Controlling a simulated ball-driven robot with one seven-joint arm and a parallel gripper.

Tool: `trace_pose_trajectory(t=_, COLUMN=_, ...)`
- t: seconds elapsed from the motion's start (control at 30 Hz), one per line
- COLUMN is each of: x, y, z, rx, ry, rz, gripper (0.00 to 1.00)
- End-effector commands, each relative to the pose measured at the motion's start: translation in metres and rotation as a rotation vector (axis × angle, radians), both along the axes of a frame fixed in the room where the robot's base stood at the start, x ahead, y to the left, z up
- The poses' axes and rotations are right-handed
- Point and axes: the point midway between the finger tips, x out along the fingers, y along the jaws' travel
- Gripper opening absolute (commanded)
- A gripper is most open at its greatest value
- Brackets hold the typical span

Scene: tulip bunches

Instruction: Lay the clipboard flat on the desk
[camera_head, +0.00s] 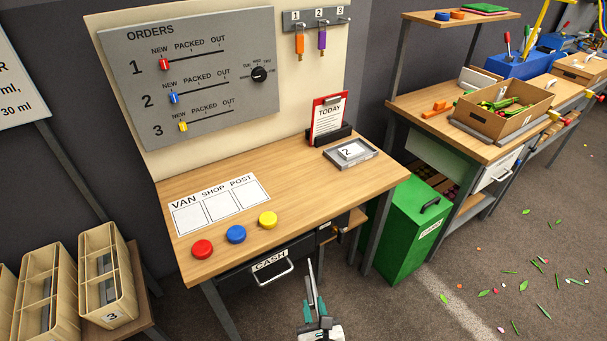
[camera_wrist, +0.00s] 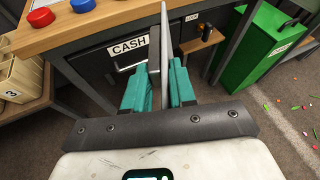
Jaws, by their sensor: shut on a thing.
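A red clipboard (camera_head: 327,119) with a white sheet marked TODAY leans upright in a black stand (camera_head: 340,136) at the back right of the desk (camera_head: 228,167). My gripper (camera_head: 315,302) is in front of the desk, low and well away from the clipboard. In the wrist view, my gripper (camera_wrist: 165,75) has its teal fingers shut on a thin grey thing (camera_wrist: 165,40), seen nearly edge-on. It points up between the fingers; I cannot tell what it is. The clipboard is not visible in the wrist view.
A grey tray (camera_head: 350,153) with a card marked 2 lies before the stand. A white VAN, SHOP, POST sheet (camera_head: 219,203) and red (camera_head: 202,249), blue (camera_head: 236,233) and yellow (camera_head: 268,219) buttons occupy the left. The desk's middle is bare. A CASH drawer handle (camera_head: 275,273) juts out below.

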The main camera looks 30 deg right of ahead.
Motion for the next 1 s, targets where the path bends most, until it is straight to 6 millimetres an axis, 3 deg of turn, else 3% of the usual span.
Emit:
trace_pose_trajectory(t=0.27, x=0.035, y=-0.025, z=0.041, rx=0.128, ry=-0.073, rz=-0.282, gripper=0.0)
trace_pose_trajectory(t=0.5, x=0.059, y=-0.059, z=0.075, rx=0.205, ry=-0.151, rz=-0.494, gripper=0.0)
trace_pose_trajectory(t=0.9, x=0.083, y=-0.12, z=0.123, rx=0.288, ry=-0.287, rz=-0.776, gripper=0.0)
trace_pose_trajectory(t=1.0, x=0.083, y=-0.123, z=0.124, rx=0.292, ry=-0.294, rz=-0.79, gripper=0.0)
